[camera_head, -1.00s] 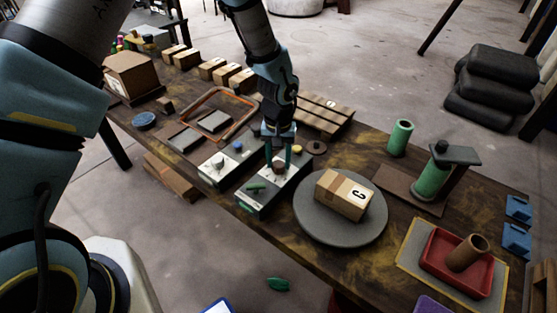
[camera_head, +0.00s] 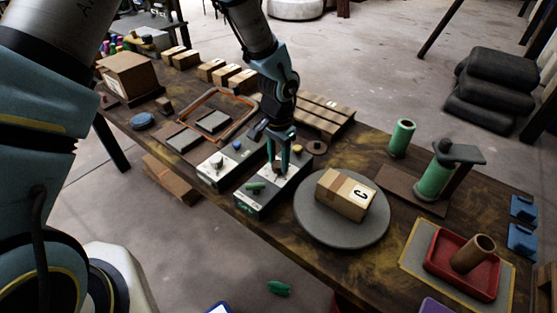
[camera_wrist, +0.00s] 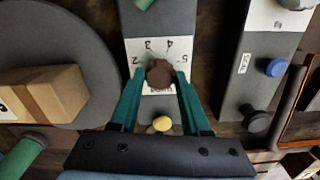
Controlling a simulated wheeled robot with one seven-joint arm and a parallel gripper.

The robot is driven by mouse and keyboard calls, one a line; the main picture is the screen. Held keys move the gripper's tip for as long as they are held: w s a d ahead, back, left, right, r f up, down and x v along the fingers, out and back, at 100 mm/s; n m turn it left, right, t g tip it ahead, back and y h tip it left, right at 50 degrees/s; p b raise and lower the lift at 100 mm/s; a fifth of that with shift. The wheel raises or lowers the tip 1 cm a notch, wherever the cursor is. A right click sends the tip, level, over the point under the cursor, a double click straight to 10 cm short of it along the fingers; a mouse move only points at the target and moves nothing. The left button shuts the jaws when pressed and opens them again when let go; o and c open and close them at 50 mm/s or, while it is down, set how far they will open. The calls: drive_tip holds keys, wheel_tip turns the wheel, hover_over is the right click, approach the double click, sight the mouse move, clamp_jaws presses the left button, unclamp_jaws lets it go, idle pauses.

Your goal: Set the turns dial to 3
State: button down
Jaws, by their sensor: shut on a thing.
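The turns dial is a round brown knob (camera_wrist: 159,73) on a grey control box (camera_head: 262,196) with a white scale plate. In the wrist view the numbers 2, 3, 4 and 5 show around the knob, with 3 and 4 on its far side. I cannot make out a clear pointer mark on the knob. My gripper (camera_head: 278,163) points down over the box in the head view. In the wrist view its two teal fingers (camera_wrist: 158,80) close on the knob from left and right.
A yellow button (camera_wrist: 162,123) and a green part (camera_head: 254,187) are on the same box. A second box (camera_head: 219,168) with a blue button stands close on the left. A grey round plate (camera_head: 341,236) bearing a carton (camera_head: 346,194) is on the right.

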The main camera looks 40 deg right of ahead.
sight(279, 163)
drive_tip(key=shift+m, duration=0.4)
drive_tip(key=shift+c, duration=1.9)
unclamp_jaws()
wheel_tip(279, 163, up, 11)
drive_tip(key=b, duration=0.2)
